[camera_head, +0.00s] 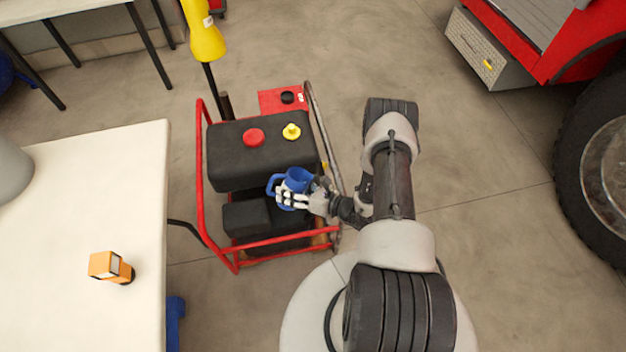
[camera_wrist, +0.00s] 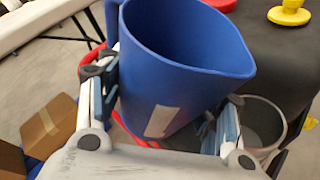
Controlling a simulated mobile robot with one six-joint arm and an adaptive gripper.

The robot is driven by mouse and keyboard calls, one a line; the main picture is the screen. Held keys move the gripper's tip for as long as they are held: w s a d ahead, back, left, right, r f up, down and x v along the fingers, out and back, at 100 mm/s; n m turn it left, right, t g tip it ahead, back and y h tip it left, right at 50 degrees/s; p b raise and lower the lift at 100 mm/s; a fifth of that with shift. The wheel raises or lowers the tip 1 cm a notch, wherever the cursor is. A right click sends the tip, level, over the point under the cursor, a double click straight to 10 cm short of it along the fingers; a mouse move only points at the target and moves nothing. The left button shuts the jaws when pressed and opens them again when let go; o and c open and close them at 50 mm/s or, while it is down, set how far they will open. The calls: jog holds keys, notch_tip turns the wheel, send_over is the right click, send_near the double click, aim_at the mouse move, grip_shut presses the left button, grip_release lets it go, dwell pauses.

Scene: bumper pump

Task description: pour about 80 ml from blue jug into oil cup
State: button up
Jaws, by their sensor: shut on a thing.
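The blue jug (camera_head: 299,176) is held over the red-framed pump, with its handle on the left. My gripper (camera_head: 292,199) is shut around the jug's body. In the wrist view the jug (camera_wrist: 190,85) stands between the fingers of my gripper (camera_wrist: 165,105), its open rim up and its spout toward the right. It looks roughly upright, and I see no liquid in the part of its inside that shows. A grey, open-topped cup (camera_wrist: 263,124) sits just right of the jug and my right finger; it may be the oil cup. In the head view I cannot make it out.
The pump's black tank (camera_head: 232,160) carries a red cap (camera_head: 253,137) and a yellow cap (camera_head: 291,131). The red tube frame (camera_head: 199,165) surrounds it. A white table (camera_head: 70,230) with an orange box (camera_head: 108,266) stands left. A red vehicle (camera_head: 545,45) is at right; open floor lies between.

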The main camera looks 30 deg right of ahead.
jog(key=shift+w+d+r+m+y, duration=0.1)
jog(key=shift+d+r+m+y, duration=0.35)
jog(key=shift+r+m, duration=0.35)
jog(key=shift+d+r+m+y+b, duration=0.1)
jog(key=shift+m+y+b, duration=0.25)
jog(key=shift+m+b, duration=0.35)
jog(key=shift+m+t+y+b, duration=0.3)
jog(key=shift+m+t+b, duration=0.1)
jog(key=shift+m+b, duration=0.3)
jog(key=shift+f+m+t+y+b, duration=0.3)
jog(key=shift+m+b, duration=0.15)
jog(key=shift+m, duration=0.15)
jog(key=shift+r+m, duration=0.7)
jog(key=shift+m, duration=0.1)
jog(key=shift+w+a+f+m+t, duration=0.15)
jog(key=shift+a+m+t, duration=0.15)
jog(key=shift+a, duration=0.15)
jog(key=shift+d+m+t, duration=0.1)
jog(key=shift+m+t, duration=0.2)
jog(key=shift+m, duration=0.2)
dwell(1.1)
jog(key=shift+y, duration=0.3)
